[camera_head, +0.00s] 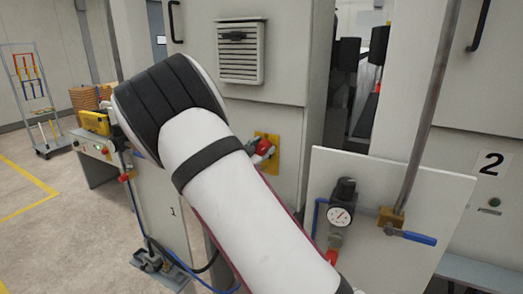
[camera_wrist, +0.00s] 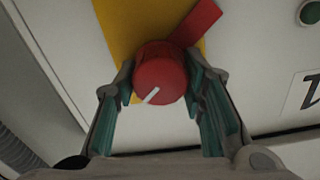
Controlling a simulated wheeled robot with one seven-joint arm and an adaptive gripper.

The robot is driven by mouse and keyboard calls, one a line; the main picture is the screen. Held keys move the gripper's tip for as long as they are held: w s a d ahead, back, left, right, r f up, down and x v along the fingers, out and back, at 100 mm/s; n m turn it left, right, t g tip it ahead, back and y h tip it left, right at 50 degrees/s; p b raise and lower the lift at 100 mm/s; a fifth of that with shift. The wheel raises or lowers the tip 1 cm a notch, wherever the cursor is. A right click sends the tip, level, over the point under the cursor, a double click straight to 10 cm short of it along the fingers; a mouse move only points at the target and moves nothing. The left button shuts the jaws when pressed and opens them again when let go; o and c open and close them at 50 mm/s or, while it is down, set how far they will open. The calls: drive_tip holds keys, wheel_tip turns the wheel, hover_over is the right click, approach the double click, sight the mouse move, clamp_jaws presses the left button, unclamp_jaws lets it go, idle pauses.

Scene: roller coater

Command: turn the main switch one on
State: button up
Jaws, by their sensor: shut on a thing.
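The main switch is a round red knob (camera_wrist: 162,84) with a red bar sticking out to the upper right, on a yellow plate (camera_wrist: 118,22) in the wrist view. A short white mark on the knob's face slants toward the lower left. My gripper (camera_wrist: 159,77) is shut on the red knob, with one teal-padded finger on each side. In the head view the red knob (camera_head: 264,147) and yellow plate (camera_head: 272,166) show on the grey cabinet front, just right of my arm. My arm hides most of my gripper there.
A pressure gauge (camera_head: 339,216) with blue-handled valves is on a pale panel to the right. In the wrist view a green button (camera_wrist: 311,12) is at the upper right. Floor is open at left, before a tool rack (camera_head: 33,90).

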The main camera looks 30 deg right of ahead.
drive_tip(key=m+b, duration=0.1)
drive_tip(key=m, duration=0.3)
drive_tip(key=shift+f, duration=0.1)
drive_tip(key=shift+m+b, duration=0.45)
drive_tip(key=shift+m, duration=1.35)
drive_tip(key=shift+s, duration=0.1)
drive_tip(key=o, duration=1.1)
drive_tip(key=shift+o, duration=0.2)
drive_tip(key=v, duration=1.2)
